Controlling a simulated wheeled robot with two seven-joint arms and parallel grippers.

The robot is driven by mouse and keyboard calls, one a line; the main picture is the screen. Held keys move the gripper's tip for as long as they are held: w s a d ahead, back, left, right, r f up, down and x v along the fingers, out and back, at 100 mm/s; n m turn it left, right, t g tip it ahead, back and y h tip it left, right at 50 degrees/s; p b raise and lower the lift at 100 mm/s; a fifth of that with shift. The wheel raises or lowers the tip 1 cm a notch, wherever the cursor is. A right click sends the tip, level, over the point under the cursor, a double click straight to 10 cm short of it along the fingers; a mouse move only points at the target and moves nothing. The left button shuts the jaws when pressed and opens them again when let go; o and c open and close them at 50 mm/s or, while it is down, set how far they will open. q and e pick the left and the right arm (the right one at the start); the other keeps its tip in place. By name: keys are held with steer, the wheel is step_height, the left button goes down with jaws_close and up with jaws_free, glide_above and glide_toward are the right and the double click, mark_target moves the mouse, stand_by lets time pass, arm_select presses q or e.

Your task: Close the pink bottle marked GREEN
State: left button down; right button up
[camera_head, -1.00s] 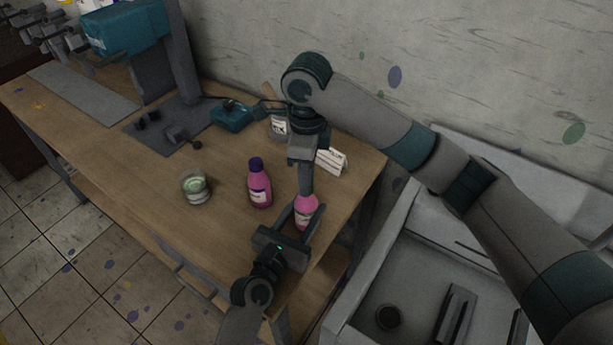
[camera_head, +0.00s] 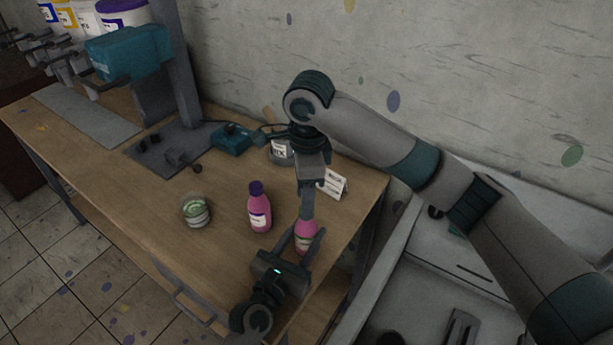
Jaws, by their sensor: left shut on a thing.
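A pink bottle (camera_head: 304,240) stands upright near the right front part of the wooden table (camera_head: 140,210). My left gripper (camera_head: 299,246) comes from the front and is shut on this bottle, one finger on each side. My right gripper (camera_head: 307,205) points straight down at the bottle's top and hides the neck. I cannot see a cap there or tell whether the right fingers hold one. A second pink bottle (camera_head: 260,212) with a dark purple cap stands upright to the left. The writing on both labels is too small to read.
A glass jar (camera_head: 196,211) stands left of the bottles. Behind are a jar with a label (camera_head: 281,152), a white card (camera_head: 333,184) and a teal box (camera_head: 231,139). A printing machine (camera_head: 128,55) is at the back left. A grey sink (camera_head: 400,290) is at the right.

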steer(key=n, duration=0.3)
steer(key=r+n, duration=0.1)
steer(key=n, duration=0.3)
steer(key=shift+a, duration=0.1)
steer(key=n, duration=0.6)
steer(key=shift+r+n, duration=0.3)
steer(key=shift+r, duration=0.1)
steer(key=n, duration=0.7)
steer(key=shift+r, duration=0.4)
steer(key=n, duration=0.4)
steer(key=shift+r+n, duration=0.3)
steer(key=n, duration=0.3)
steer(key=shift+r, duration=0.15)
steer(key=n, duration=0.4)
steer(key=shift+r, duration=0.25)
steer(key=n, duration=0.6)
steer(key=shift+r, duration=0.35)
steer(key=n, duration=0.6)
steer(key=shift+d+r, duration=0.2)
steer(key=shift+r, duration=0.15)
steer(key=n, duration=0.6)
steer(key=shift+d+r, duration=0.1)
steer(key=shift+r, duration=0.2)
